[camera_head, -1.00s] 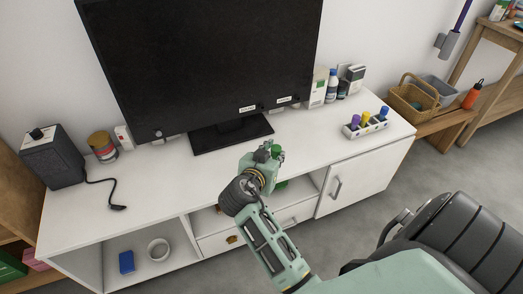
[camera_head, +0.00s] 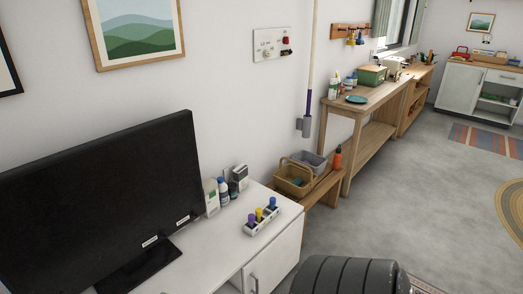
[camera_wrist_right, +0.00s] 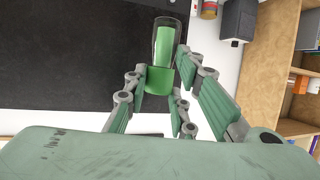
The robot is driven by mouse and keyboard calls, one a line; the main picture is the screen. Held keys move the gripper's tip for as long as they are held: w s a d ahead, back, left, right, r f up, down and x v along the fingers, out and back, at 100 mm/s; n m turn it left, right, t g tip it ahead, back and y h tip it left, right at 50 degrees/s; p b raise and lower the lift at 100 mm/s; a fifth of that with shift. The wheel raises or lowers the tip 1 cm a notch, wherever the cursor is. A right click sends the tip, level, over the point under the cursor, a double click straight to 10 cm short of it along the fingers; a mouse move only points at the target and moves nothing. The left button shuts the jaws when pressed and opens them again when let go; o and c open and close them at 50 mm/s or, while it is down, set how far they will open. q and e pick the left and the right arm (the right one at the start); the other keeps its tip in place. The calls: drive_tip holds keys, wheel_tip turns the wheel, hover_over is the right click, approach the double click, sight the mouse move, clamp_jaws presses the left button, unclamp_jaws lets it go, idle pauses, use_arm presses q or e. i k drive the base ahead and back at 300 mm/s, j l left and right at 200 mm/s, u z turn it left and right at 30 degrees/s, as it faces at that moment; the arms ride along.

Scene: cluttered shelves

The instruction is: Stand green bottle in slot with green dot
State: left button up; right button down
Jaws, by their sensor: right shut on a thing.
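In the right wrist view my right gripper (camera_wrist_right: 161,82) is shut on the green bottle (camera_wrist_right: 164,46). The bottle has a clear body with green inside and a solid green end between the fingers. In the head view a white rack (camera_head: 250,231) stands on the white cabinet, holding a purple, a yellow and a blue bottle. The green dot and its slot cannot be made out at this size. Neither gripper shows in the head view.
A black monitor (camera_head: 100,200) stands left of the rack. White boxes and small bottles (camera_head: 223,190) stand behind the rack. The white cabinet top (camera_head: 205,262) is clear in front. A wicker basket (camera_head: 293,180) sits on a wooden bench to the right.

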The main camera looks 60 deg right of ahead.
sight(263, 218)
drive_tip(key=k+l+u, duration=0.1)
drive_tip(key=l+u, duration=0.3)
drive_tip(key=k+l+u, duration=0.15)
drive_tip(key=l+u, duration=0.2)
drive_tip(key=k+l+u, duration=0.15)
drive_tip(key=k+l, duration=0.25)
drive_tip(key=l, duration=0.3)
drive_tip(key=k+l+u, duration=0.1)
drive_tip(key=k+l, duration=0.3)
drive_tip(key=l, duration=0.2)
drive_tip(key=k+l+u, duration=0.15)
drive_tip(key=k+l, duration=0.3)
drive_tip(key=l, duration=0.15)
drive_tip(key=k+l, duration=0.75)
drive_tip(key=l, duration=0.25)
